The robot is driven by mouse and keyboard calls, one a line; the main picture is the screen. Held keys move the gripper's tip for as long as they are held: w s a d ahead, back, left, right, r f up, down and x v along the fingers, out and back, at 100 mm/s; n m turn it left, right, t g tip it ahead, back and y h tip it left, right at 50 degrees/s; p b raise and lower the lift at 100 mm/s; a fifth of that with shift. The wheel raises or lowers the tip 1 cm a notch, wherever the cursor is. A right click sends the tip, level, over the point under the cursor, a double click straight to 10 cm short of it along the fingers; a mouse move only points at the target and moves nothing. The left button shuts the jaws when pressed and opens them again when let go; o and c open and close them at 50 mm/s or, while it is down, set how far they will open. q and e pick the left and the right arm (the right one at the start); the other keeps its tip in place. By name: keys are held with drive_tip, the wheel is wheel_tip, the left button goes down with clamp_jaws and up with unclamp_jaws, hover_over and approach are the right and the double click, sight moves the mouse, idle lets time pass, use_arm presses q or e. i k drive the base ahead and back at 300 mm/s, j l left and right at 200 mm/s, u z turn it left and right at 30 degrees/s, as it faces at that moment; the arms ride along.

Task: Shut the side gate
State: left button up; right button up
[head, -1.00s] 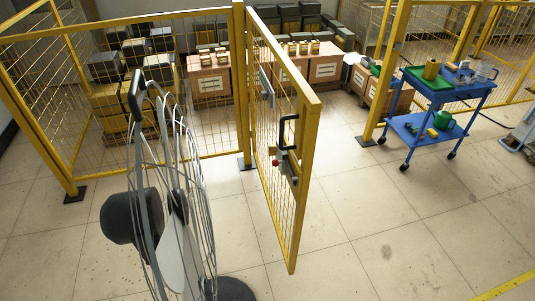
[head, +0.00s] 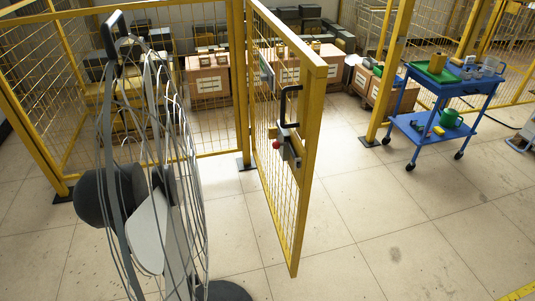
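The yellow side gate (head: 311,150) stands open in the middle of the head view. It is hinged on the yellow post (head: 241,90) and swings out toward me, leaving the opening to its right clear. A black handle (head: 284,104) and a latch with a red knob (head: 284,146) sit on its free edge. The other yellow post (head: 385,80) stands across the opening. Neither of my grippers shows in the view.
A grey standing fan (head: 150,190) stands close in front on the left. A blue trolley (head: 450,88) with tools and a green watering can stands right of the opening. Boxes on pallets (head: 208,80) lie behind the fence. The floor (head: 390,220) right of the gate is clear.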

sight(313, 72)
drive_tip(key=i+l+u, duration=0.2)
drive_tip(key=l, duration=0.3)
drive_tip(key=i+l+u, duration=0.15)
drive_tip(key=l, duration=0.35)
drive_tip(key=i+l+u, duration=0.2)
drive_tip(key=l, duration=0.35)
drive_tip(key=i+l+u, duration=0.15)
drive_tip(key=l, duration=0.4)
drive_tip(key=i+l+u, duration=0.2)
drive_tip(key=l, duration=0.4)
drive_tip(key=l+u, duration=0.15)
drive_tip(key=l, duration=0.4)
